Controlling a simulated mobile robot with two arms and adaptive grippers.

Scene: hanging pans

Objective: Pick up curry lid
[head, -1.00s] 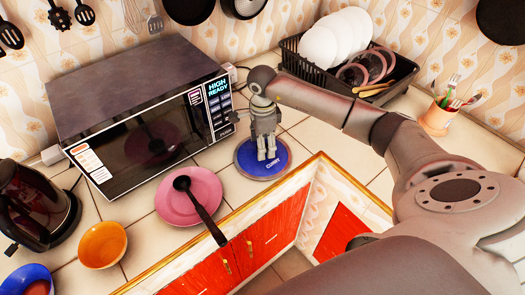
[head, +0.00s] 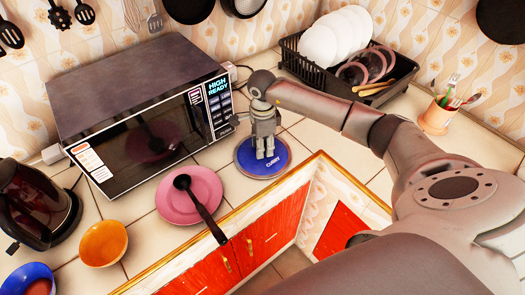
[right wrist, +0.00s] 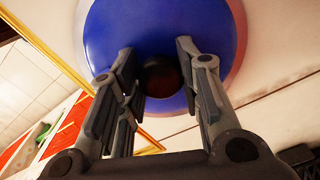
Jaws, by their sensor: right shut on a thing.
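The curry lid (head: 246,163) is a round blue disc with a reddish rim and the word CURRY on it, lying on the counter area in front of the microwave. My right gripper (head: 265,154) points down over its middle. In the right wrist view, the lid (right wrist: 150,28) fills the top, and the fingers of the right gripper (right wrist: 157,60) are on both sides of its dark round knob (right wrist: 161,79), shut on it. The lid looks level; whether anything is under it is hidden. My left gripper is not in view.
The microwave (head: 140,100) stands behind and left of the lid. A pink plate (head: 178,206) with a black ladle (head: 203,211) lies to its left. A dish rack (head: 300,68) with plates stands behind right. The counter edge (head: 290,182) runs close in front.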

